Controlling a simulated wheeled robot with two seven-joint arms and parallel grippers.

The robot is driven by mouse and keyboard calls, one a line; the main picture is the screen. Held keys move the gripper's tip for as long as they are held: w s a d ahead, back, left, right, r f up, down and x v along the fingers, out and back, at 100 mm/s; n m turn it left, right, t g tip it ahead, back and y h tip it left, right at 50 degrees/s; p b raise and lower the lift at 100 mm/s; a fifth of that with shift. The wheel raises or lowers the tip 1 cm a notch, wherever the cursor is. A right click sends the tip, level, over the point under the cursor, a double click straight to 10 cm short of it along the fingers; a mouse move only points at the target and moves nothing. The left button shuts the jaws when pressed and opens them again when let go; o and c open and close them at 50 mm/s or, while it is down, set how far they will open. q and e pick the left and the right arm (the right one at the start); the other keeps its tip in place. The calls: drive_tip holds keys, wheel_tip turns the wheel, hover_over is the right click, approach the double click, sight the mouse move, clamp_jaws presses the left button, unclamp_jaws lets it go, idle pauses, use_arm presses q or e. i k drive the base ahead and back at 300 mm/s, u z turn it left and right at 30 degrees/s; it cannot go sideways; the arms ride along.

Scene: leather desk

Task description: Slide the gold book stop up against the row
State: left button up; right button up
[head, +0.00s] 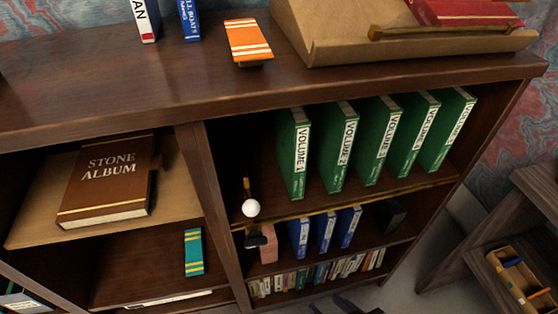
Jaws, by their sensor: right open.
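The row is several green volumes (338,150) standing upright on the upper shelf of the right bay, with gaps showing between their spines. The gold book stop (247,187) looks like a narrow gold upright with a white round knob (251,208) in front, near the bay's left side. A wide gap of bare shelf lies between it and the leftmost green volume. Its lower part is dark and hard to make out. My right gripper (352,304) shows only as dark finger tips at the bottom edge, open, below and apart from the stop. My left gripper is not in view.
A wooden divider (207,205) stands left of the stop. Below are blue books (323,231), a pinkish block (268,244) and a row of small books (315,275). A brown album (106,182) lies in the left bay. A drawer unit (520,240) stands at right.

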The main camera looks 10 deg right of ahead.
sight(251, 208)
drive_tip(key=z, duration=1.05)
drive_tip(key=k, duration=0.95)
drive_tip(key=u, duration=1.15)
